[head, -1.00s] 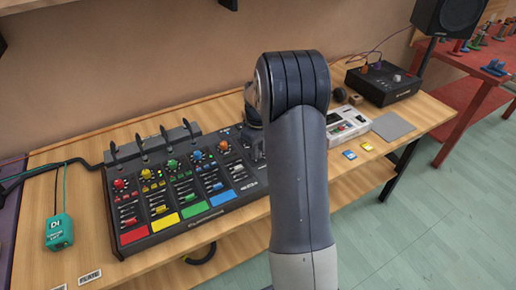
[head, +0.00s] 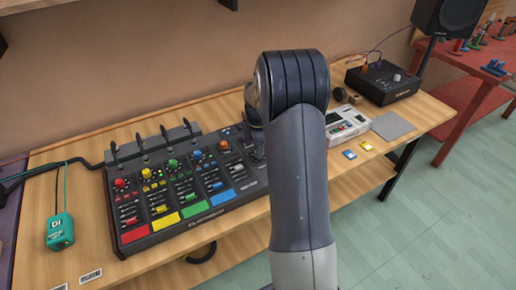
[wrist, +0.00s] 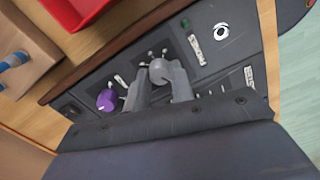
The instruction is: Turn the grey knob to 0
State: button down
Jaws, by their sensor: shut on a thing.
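In the wrist view a grey knob (wrist: 158,71) stands on a dark grey panel (wrist: 215,75). My gripper (wrist: 161,84) has one finger on each side of the knob and is shut on it. The knob's pointer and the position it is set to cannot be made out. A purple knob (wrist: 107,100) is on the same panel, to the left of my fingers. In the head view my arm hides the gripper and the grey knob.
A mixer (head: 180,225) with coloured knobs and faders lies on the wooden bench (head: 32,200). A teal box (head: 60,233) is at left; a black box with cables (head: 383,85) is at right. A red tray (wrist: 75,8) is near the panel in the wrist view.

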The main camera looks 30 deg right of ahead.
jog(key=shift+n, duration=1.6)
jog(key=c, duration=1.2)
grip_release()
jog(key=shift+c, duration=0.2)
jog(key=shift+r, duration=0.1)
notch_tip(320, 180, up, 11)
jog(key=shift+f, duration=0.2)
